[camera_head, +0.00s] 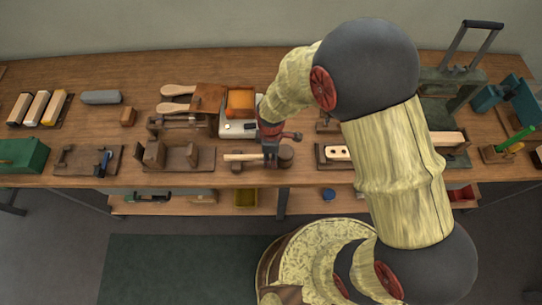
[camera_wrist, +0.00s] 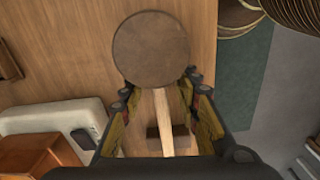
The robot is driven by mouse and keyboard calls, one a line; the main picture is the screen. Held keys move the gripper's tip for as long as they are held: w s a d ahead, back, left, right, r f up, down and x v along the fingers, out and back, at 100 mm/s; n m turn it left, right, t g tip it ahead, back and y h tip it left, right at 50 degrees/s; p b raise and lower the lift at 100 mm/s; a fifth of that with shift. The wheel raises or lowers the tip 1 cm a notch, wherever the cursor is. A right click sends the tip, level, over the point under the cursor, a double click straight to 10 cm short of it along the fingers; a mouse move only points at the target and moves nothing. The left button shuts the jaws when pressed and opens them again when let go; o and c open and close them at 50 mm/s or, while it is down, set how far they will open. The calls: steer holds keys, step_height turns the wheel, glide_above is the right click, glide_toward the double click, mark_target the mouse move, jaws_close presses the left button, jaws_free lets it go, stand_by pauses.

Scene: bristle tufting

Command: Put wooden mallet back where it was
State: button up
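The wooden mallet has a round brown head (camera_head: 286,156) and a pale straight handle (camera_head: 240,157). It lies near the front edge of the bench, head to the right. In the wrist view its round head (camera_wrist: 150,48) sits just past the fingertips, and its handle (camera_wrist: 164,115) runs between the fingers. A small dark wooden block (camera_head: 237,166) is at the handle; it also shows in the wrist view (camera_wrist: 180,139). My gripper (camera_head: 271,157) is around the handle near the head, fingers apart with gaps on both sides. Contact between mallet and bench is hidden.
Left of the mallet is a wooden stand (camera_head: 178,158). Behind is a white base with an orange block (camera_head: 240,101). A tray with a pale holed block (camera_head: 337,152) lies to the right. Bare bench (camera_head: 240,181) shows along the front edge.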

steer(key=shift+r, duration=0.15)
step_height(320, 180, up, 12)
steer(key=p, duration=0.3)
steer(key=s+d+r+m+t, duration=0.15)
steer(key=d+r+m, duration=0.3)
steer(key=r, duration=0.45)
steer(key=s+d+r+m+t, duration=0.15)
steer(key=d+r+m, duration=0.3)
steer(key=r, duration=0.45)
steer(key=s+d+r+m+t, duration=0.2)
steer(key=s+d+r+m, duration=0.5)
steer(key=s+d+r, duration=0.1)
steer(key=shift+s+r+m+t, duration=0.3)
steer(key=shift+s+r+t, duration=0.1)
steer(key=shift+s+r, duration=0.3)
steer(key=shift+f, duration=0.15)
